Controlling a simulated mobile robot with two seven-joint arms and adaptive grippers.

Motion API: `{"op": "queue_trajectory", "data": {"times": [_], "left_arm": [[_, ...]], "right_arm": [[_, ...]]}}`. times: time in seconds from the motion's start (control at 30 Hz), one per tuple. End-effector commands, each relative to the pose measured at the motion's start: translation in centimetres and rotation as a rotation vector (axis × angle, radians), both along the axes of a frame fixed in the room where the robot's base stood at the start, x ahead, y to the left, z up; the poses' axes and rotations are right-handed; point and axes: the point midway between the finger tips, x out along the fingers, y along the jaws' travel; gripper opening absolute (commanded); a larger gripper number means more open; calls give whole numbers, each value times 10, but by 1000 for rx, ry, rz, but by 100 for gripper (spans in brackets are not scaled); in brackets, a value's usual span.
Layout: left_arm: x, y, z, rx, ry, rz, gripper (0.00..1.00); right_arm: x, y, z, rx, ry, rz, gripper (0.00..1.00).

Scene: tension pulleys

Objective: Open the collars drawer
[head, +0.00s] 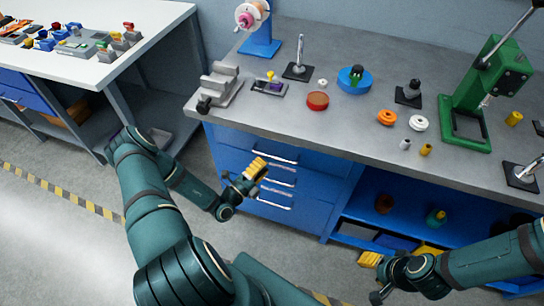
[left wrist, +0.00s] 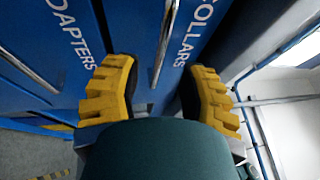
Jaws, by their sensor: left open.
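The collars drawer (left wrist: 203,20) is a blue drawer front with white lettering, and it looks shut. Its bar handle (left wrist: 163,42) crosses the left wrist view between my open yellow fingertips, not visibly gripped. In the head view the top handle (head: 275,157) shows just right of my left gripper (head: 257,169), which is at the drawer fronts. The same left gripper (left wrist: 158,92) fills the lower wrist view. My right gripper (head: 370,260) is low at the right, by the lower shelf; its finger opening is unclear.
The adapters drawer (left wrist: 85,30) lies beside the collars drawer, with its own handle (left wrist: 30,70). The grey workbench top (head: 290,115) overhangs the drawers and carries pulleys, a vise (head: 220,85) and a green press (head: 478,100). Open shelving (head: 345,215) lies right of the drawers.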

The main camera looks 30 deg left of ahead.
Motion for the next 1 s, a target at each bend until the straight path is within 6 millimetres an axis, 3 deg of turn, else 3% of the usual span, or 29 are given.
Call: {"op": "queue_trajectory", "data": {"times": [0.1, 0.3, 0.73, 0.83, 0.87, 1.0], "left_arm": [[21, -4, 3, 2, -1, -3, 41], [43, -7, 7, 2, 1, -1, 41], [49, -8, 9, 1, 1, -1, 41], [49, -8, 9, 2, 1, -1, 5], [49, -8, 9, 2, 1, -1, 0], [49, -8, 9, 2, 1, -1, 0]], "right_arm": [[-1, 0, -2, 0, 1, 0, 47], [-1, 0, -3, 0, 2, 2, 47], [-1, 0, -3, 0, 2, 2, 47], [-1, 0, -3, 0, 2, 2, 47], [-1, 0, -3, 0, 2, 2, 47], [-1, 0, -3, 0, 2, 2, 47]]}}
